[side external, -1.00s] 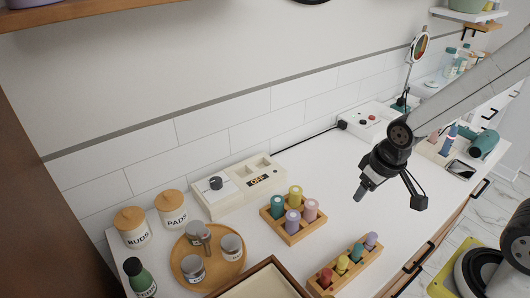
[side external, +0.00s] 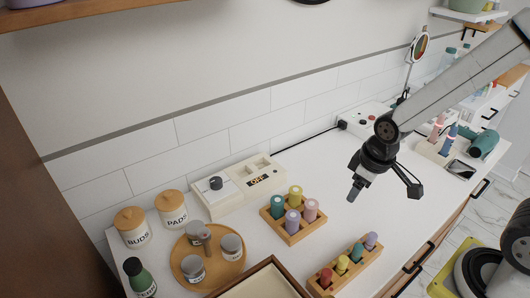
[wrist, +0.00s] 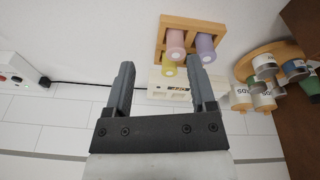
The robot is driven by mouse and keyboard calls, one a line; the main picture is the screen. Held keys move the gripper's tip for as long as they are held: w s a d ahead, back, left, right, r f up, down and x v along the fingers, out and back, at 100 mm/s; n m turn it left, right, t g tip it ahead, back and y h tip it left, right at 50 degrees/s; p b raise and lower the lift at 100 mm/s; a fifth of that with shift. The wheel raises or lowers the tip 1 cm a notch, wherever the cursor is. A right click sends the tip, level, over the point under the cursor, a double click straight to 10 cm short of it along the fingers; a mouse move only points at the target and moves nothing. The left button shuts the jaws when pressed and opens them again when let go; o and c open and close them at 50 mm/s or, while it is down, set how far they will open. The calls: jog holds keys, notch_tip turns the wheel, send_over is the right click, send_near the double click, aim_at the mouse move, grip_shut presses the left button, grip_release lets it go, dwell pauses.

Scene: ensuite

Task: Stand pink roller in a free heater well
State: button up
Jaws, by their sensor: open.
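The pink roller (side external: 311,209) stands in a square wooden rack with a lavender roller (side external: 293,221), a yellow roller (side external: 295,196) and a teal roller (side external: 277,206). The pink roller also shows in the wrist view (wrist: 176,42), beyond my fingers. The cream heater (side external: 224,201) stands behind the rack, with a dark knob, an OFF display and square wells in its top; I see no roller in them. My gripper (side external: 353,194) is open and empty, above the counter to the right of the rack. In the wrist view my gripper (wrist: 161,70) shows two spread fingers.
A second wooden rack (side external: 343,273) with red, yellow, green and lavender rollers stands in front. A round wooden tray (side external: 213,277) with grey-lidded jars and two lidded canisters (side external: 172,208) are at left. A framed tray (side external: 263,281) lies in front. The counter right of the square rack is clear.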

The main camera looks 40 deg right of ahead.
aim_at(311, 204)
jog(key=w+a+f+n, duration=0.1)
jog(key=w+n, duration=0.1)
jog(key=n, duration=0.3)
jog(key=w+a+f+n+g, duration=0.1)
jog(key=w+n, duration=0.2)
jog(key=n, duration=0.2)
jog(key=w+a+f+n, duration=0.1)
jog(key=w+n, duration=0.2)
jog(key=n, duration=0.1)
jog(key=shift+a+f+n+g, duration=0.3)
jog(key=shift+n+g, duration=0.1)
jog(key=n, duration=0.1)
jog(key=w+a+f+n, duration=0.1)
jog(key=n, duration=0.1)
jog(key=shift+w, duration=0.25)
jog(key=shift+f, duration=0.1)
jog(key=shift+d+f, duration=0.1)
jog(key=shift+f, duration=1.15)
jog(key=shift+s+d+f, duration=0.1)
jog(key=shift+d+f, duration=0.05)
jog(key=shift+f, duration=2.4)
